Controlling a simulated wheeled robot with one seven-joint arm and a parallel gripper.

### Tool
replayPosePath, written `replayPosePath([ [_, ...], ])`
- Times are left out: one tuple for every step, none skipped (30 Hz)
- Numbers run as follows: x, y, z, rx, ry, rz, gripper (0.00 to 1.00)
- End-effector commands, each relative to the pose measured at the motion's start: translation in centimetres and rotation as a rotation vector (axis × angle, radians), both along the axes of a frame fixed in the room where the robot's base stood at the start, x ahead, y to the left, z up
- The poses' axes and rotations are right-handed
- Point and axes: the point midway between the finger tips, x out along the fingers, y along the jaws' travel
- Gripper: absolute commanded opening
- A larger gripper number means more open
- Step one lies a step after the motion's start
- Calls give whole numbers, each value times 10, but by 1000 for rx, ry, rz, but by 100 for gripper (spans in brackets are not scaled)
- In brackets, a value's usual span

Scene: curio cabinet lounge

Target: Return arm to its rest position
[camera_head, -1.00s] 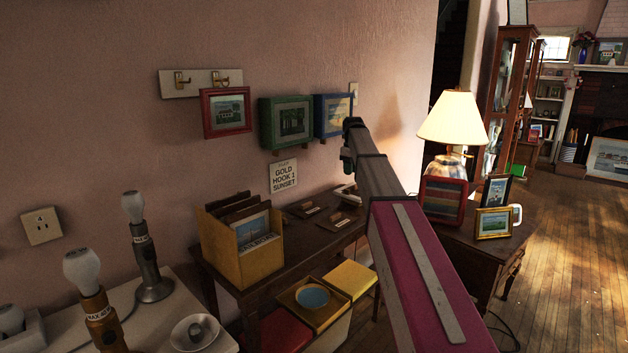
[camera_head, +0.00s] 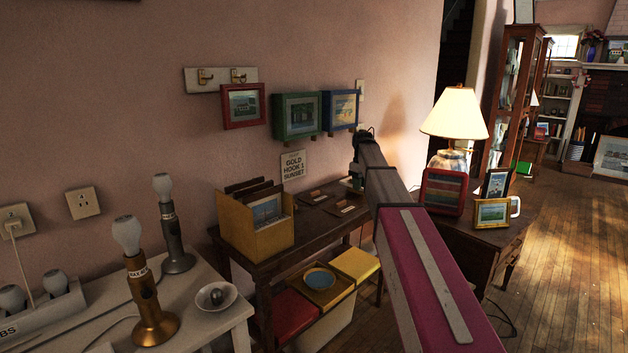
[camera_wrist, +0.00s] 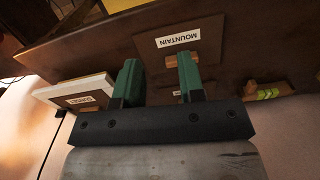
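My arm (camera_head: 420,250) reaches forward from the bottom right of the head view, over the dark side table. My gripper (camera_wrist: 158,72) shows in the wrist view as two green fingers set apart, with nothing held between them. In the head view its end (camera_head: 358,165) is partly hidden behind the arm, close to the wall and just below the blue-framed picture. In the wrist view the fingers point toward a brown plate labelled MOUNTAIN (camera_wrist: 205,36). I cannot tell whether they touch it.
The dark side table (camera_head: 312,232) carries a yellow box of frames (camera_head: 262,240). A red picture (camera_head: 240,105), a green picture (camera_head: 296,116) and a blue picture (camera_head: 341,110) are on the wall. A lit lamp (camera_head: 455,115) stands right of my arm. The wooden floor (camera_head: 560,270) at right is open.

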Motion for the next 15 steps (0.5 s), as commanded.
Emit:
replayPosePath([
  [-11,0,-12,-1,2,-14,36],
  [-16,0,-18,0,1,-25,36],
  [-22,0,-28,0,1,-39,36],
  [-28,0,-35,-1,2,-50,36],
  [-34,0,-42,0,3,-63,36],
  [-42,0,-53,0,1,-80,36],
  [-49,-1,-62,0,2,-95,36],
  [-57,-1,-71,0,3,-110,36],
  [-69,-1,-84,0,2,-134,36],
  [-79,-1,-96,0,4,-154,36],
  [-90,-1,-107,0,4,-175,36],
  [-106,-1,-124,0,4,-205,36],
  [-117,-1,-135,0,4,-229,36],
  [-129,-1,-147,0,4,-253,36],
  [-145,-1,-161,0,2,-284,36],
])
